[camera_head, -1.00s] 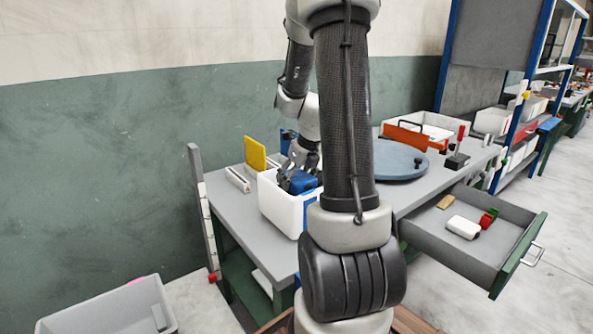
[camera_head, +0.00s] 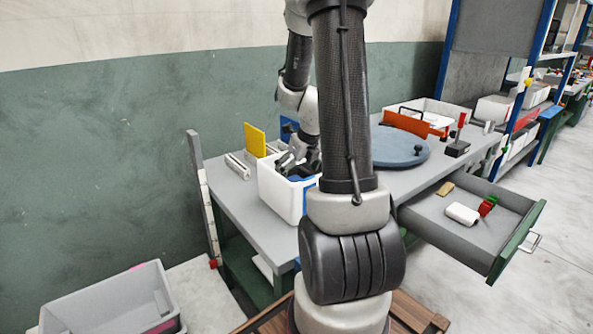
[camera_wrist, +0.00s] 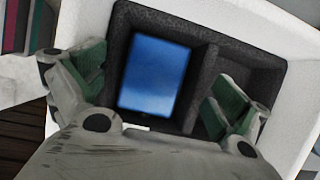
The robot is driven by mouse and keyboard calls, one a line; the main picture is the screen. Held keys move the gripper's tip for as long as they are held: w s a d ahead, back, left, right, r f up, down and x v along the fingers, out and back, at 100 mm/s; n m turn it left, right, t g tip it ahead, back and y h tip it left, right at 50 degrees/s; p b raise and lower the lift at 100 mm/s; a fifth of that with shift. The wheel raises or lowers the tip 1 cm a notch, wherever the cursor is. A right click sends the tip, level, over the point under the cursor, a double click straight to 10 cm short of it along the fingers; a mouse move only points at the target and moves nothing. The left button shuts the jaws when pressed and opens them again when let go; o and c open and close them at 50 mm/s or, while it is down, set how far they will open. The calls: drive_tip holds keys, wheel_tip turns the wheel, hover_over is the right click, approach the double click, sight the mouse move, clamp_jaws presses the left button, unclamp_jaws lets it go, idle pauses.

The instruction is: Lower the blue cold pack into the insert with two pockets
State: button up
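The blue cold pack (camera_wrist: 155,75) lies in the left pocket of the dark foam insert (camera_wrist: 205,62) in the wrist view. It looks flat, with foam around it; whether it rests on the pocket floor I cannot tell. The pocket on the right looks empty, partly hidden by a finger. The insert sits in a white box (camera_head: 279,199), which also shows in the wrist view (camera_wrist: 290,28). My gripper (camera_wrist: 160,95) is open, its green-padded fingers apart on either side of the pack. In the head view my gripper (camera_head: 298,160) is at the box's mouth.
A yellow panel (camera_head: 255,140) stands behind the box on the grey table (camera_head: 232,205). An open drawer (camera_head: 515,240) juts out at the right. A grey bin (camera_head: 105,300) is at lower left.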

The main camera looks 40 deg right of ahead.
drive_tip(key=v, duration=1.2)
idle(0.5)
drive_tip(key=s+a+r+m, duration=0.3)
drive_tip(key=s+a+m, duration=0.4)
drive_tip(key=m, duration=1)
drive_tip(key=s+a+r+m, duration=0.4)
drive_tip(key=s+a+m, duration=0.4)
drive_tip(key=m, duration=1)
drive_tip(key=shift+a+r, duration=0.2)
drive_tip(key=shift+a, duration=0.65)
